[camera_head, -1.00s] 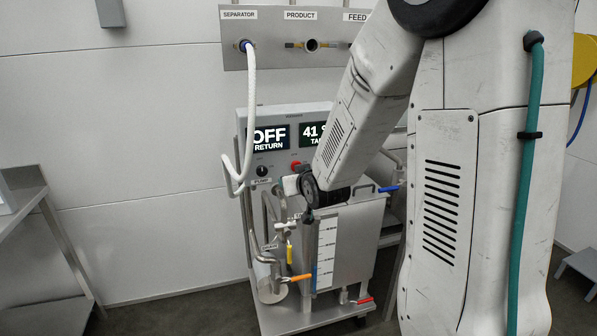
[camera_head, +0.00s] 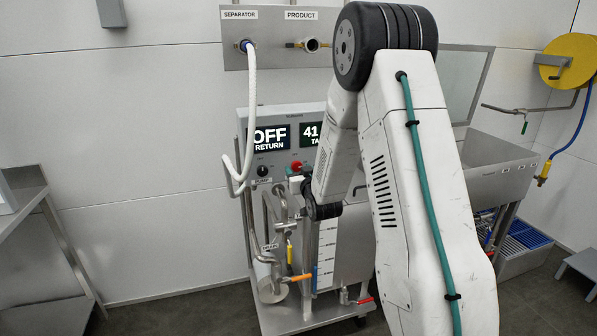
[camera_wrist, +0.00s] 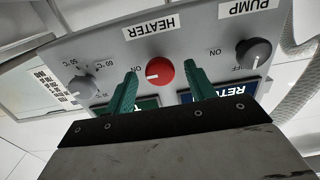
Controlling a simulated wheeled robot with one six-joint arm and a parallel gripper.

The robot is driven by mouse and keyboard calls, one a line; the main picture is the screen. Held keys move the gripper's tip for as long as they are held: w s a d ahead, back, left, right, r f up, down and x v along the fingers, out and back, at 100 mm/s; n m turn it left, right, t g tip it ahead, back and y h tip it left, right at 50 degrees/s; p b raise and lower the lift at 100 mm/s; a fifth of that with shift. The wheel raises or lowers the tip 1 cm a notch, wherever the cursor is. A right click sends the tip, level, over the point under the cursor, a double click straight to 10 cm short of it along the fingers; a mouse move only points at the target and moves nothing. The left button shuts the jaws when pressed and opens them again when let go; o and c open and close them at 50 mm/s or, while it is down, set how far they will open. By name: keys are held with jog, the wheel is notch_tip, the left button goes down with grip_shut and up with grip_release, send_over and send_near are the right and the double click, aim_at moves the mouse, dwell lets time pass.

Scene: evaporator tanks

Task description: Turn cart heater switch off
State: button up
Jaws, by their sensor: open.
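The red heater switch (camera_wrist: 159,72) is a round knob under the HEATER label, seen upside down in the wrist view. Its pale pointer mark faces left in the picture, toward the ON lettering. The OFF lettering for it is not readable. My gripper (camera_wrist: 160,68) is open, its two green fingers on either side of the knob in the picture. I cannot tell whether they touch it. In the head view the red knob (camera_head: 296,166) shows on the cart panel (camera_head: 282,113), just left of my arm, which largely hides my gripper.
A black pump knob (camera_wrist: 254,53) sits beside the heater switch, and a grey temperature dial (camera_wrist: 82,88) on the other side. A white hose (camera_head: 249,110) hangs at the panel's left. Pipes and an orange-handled valve (camera_head: 296,278) are below. A sink (camera_head: 495,165) stands at right.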

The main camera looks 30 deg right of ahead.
jog(key=shift+w+d, duration=0.1)
jog(key=shift+w, duration=0.15)
jog(key=shift+c, duration=0.3)
jog(key=c, duration=0.9)
